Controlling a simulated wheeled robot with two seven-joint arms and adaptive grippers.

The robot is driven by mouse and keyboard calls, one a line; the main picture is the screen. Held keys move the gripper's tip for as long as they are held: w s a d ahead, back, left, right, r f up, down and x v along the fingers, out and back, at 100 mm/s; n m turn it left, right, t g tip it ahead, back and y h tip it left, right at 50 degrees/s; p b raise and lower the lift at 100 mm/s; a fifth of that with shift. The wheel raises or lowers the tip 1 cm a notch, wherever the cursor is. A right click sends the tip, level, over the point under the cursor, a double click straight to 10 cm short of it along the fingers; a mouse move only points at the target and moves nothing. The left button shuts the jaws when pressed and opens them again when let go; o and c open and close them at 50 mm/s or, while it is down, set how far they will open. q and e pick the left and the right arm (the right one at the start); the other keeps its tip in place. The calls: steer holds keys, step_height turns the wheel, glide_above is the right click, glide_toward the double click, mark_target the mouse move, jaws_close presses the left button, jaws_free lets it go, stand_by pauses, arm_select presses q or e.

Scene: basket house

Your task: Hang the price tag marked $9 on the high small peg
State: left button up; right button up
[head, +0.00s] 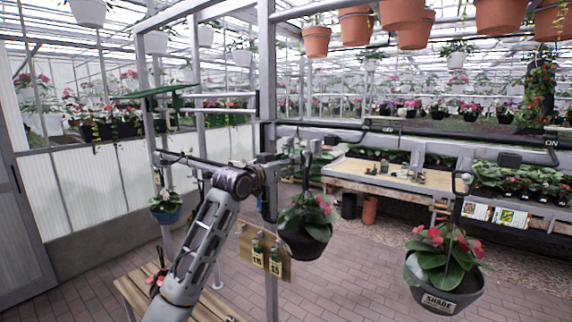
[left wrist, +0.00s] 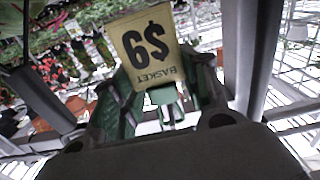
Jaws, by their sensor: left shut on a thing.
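The price tag (left wrist: 148,50) is a cream card showing $9 and the word BASKET, upside down in the left wrist view. My left gripper (left wrist: 166,92) is shut on it, with the green fingers on either side of its lower end. In the head view my left arm rises from the bottom and bends toward the grey post (head: 268,215). The gripper's end is small and cluttered there, and the held tag cannot be made out. I cannot pick out the high small peg for certain. My right gripper is not in view.
A wooden board (head: 244,240) with two price tags hangs low by the post. Potted flowers hang close by: a dark pot (head: 305,243) beside the post and a grey basket (head: 444,290) at right. A wooden bench (head: 385,179) stands behind. Brick floor lies open between.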

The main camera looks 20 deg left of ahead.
arm_select(q)
steer(key=o, duration=0.9)
steer(key=shift+c, duration=0.2)
steer(key=shift+s, duration=0.2)
steer(key=v, duration=1.1)
steer(key=shift+s+a, duration=0.15)
steer(key=shift+s, duration=0.15)
